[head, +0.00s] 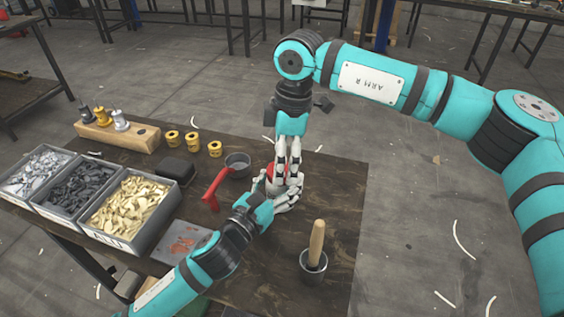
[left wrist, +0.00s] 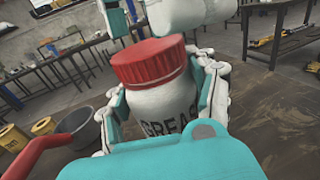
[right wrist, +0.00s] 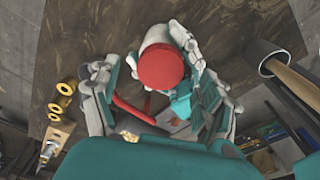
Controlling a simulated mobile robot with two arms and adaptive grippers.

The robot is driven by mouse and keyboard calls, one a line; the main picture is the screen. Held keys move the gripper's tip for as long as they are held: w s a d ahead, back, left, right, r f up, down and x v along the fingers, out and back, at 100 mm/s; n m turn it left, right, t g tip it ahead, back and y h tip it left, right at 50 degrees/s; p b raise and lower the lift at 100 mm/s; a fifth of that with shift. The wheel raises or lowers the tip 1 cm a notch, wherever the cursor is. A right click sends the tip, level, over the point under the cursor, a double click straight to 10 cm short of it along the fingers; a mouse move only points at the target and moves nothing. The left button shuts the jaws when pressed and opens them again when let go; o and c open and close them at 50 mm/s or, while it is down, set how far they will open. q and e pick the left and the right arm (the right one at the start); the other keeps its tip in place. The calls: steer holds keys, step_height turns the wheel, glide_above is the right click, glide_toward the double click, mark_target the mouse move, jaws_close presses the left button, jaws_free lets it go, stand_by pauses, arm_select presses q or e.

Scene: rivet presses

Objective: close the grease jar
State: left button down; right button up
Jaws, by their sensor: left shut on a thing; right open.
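The grease jar is white with dark lettering and stands upright in the left wrist view (left wrist: 165,103). Its ribbed red lid (left wrist: 150,62) sits on its mouth; I cannot tell how tightly. My left gripper (head: 274,188) is shut around the jar's body from the side. My right gripper (head: 285,172) points down from above and is open. In the right wrist view the red lid (right wrist: 161,70) lies between its spread fingers, and I cannot tell whether they touch it. In the head view the fingers hide most of the jar.
A dark pot (head: 237,165) and a red-handled tool (head: 213,190) are left of the jar. A metal cup (head: 313,268) with a wooden handle stands at the front right. Parts bins (head: 130,245), yellow rings (head: 192,140) and a wooden block (head: 115,137) fill the left.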

step_height(320, 180, up, 10)
steer(key=d, duration=0.1)
steer(key=shift+d, duration=0.15)
steer(key=shift+r, duration=0.1)
arm_select(q)
steer(key=shift+c, duration=1.2)
jaws_free()
steer(key=v, duration=1.2)
arm_select(e)
steer(key=shift+w, duration=0.1)
